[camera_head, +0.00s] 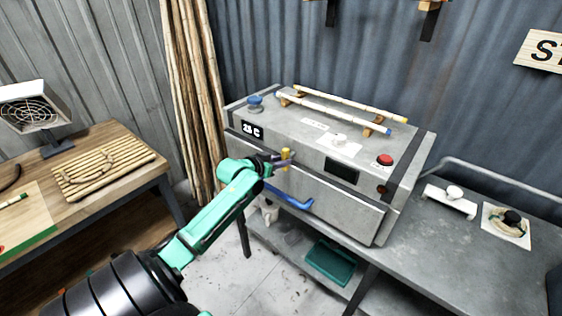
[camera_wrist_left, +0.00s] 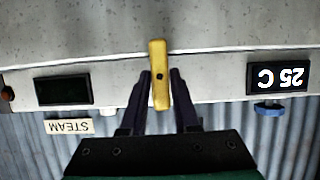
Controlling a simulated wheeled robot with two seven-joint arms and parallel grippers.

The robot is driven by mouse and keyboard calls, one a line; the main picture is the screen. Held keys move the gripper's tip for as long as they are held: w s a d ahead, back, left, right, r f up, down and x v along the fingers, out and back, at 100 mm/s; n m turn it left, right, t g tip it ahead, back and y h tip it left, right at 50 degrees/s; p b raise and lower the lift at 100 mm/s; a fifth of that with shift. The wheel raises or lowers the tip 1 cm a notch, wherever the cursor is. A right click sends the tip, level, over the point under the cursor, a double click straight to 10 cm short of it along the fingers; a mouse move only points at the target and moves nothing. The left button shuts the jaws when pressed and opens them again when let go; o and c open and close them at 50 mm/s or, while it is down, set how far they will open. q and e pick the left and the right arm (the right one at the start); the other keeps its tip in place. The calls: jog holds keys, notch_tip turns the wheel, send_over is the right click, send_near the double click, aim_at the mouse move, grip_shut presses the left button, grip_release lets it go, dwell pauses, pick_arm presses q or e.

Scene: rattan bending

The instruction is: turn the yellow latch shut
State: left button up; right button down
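The yellow latch (camera_head: 286,154) is on the front upper edge of the grey steam box (camera_head: 330,204). It stands roughly upright in the head view. In the left wrist view the latch (camera_wrist_left: 158,62) points along the picture's vertical, across the seam between lid and front. My left gripper (camera_head: 279,161) is at the latch. In the left wrist view its two dark fingers (camera_wrist_left: 161,76) lie on either side of the latch, very close to it. Whether both fingers touch it is not clear. My right gripper is not in view.
A blue bar handle (camera_head: 290,197) runs across the box front below the latch. Two canes (camera_head: 340,107) lie on the lid, near a red button (camera_head: 385,159) and a blue knob (camera_head: 255,101). A wooden bench (camera_head: 120,140) stands left; the grey table (camera_head: 420,245) has free room right.

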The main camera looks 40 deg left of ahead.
pick_arm(q)
jog(key=o, duration=0.3)
jog(key=shift+s, duration=0.1)
jog(key=b+v, duration=0.3)
jog(key=v, duration=1.1)
jog(key=shift+r, duration=0.2)
jog(key=shift+s, duration=0.1)
